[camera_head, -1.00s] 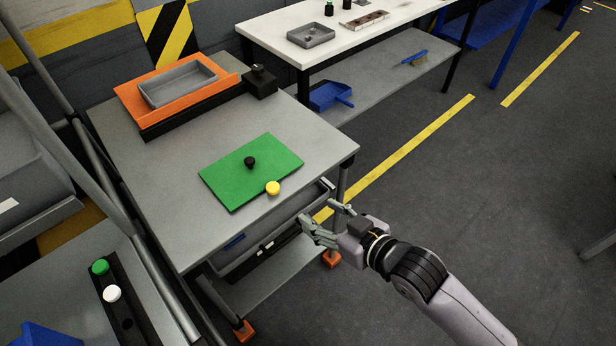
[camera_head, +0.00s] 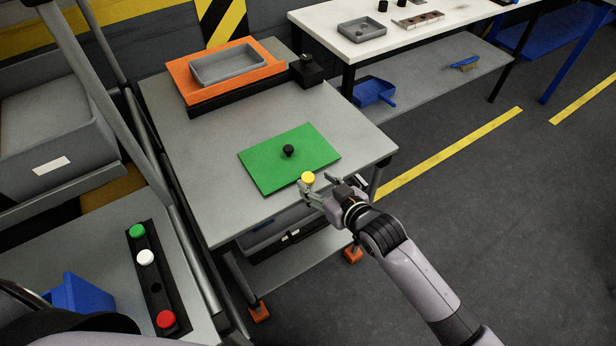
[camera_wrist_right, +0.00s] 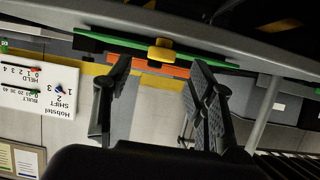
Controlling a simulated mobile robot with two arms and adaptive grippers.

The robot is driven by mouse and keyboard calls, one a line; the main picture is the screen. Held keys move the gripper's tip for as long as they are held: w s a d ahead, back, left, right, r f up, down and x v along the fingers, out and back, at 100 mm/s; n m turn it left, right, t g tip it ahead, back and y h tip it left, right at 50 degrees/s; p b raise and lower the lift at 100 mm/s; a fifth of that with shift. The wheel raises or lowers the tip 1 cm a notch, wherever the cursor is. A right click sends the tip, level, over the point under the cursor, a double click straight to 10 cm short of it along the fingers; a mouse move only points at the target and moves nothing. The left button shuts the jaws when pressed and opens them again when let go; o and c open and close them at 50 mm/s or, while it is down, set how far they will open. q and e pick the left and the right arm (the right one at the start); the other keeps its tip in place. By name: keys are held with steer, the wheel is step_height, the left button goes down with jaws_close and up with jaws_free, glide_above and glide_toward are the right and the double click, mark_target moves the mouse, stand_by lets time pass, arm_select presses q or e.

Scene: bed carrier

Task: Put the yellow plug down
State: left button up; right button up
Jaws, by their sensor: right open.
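The yellow plug (camera_head: 308,178) stands at the near edge of the green mat (camera_head: 262,164) on the grey table. My right gripper (camera_head: 317,182) is open at the table's near right edge, with its fingertips close to the plug. In the right wrist view, the yellow plug (camera_wrist_right: 160,50) shows ahead of the gap between the two spread fingers (camera_wrist_right: 161,64), with nothing gripped. I cannot tell whether a finger touches it. My left gripper is not in view.
A black plug (camera_head: 288,150) stands on the mat. An orange board (camera_head: 180,75) with a grey tray (camera_head: 195,77) and a black block (camera_head: 307,72) lie at the back. A black rack (camera_head: 170,262) at lower left holds green, white and red plugs. The table's left part is clear.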

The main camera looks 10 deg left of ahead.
mark_target(307, 176)
steer(key=shift+x, duration=1.95)
steer(key=shift+s, duration=0.1)
steer(key=c, duration=1)
steer(key=shift+o, duration=0.2)
steer(key=shift+r, duration=0.1)
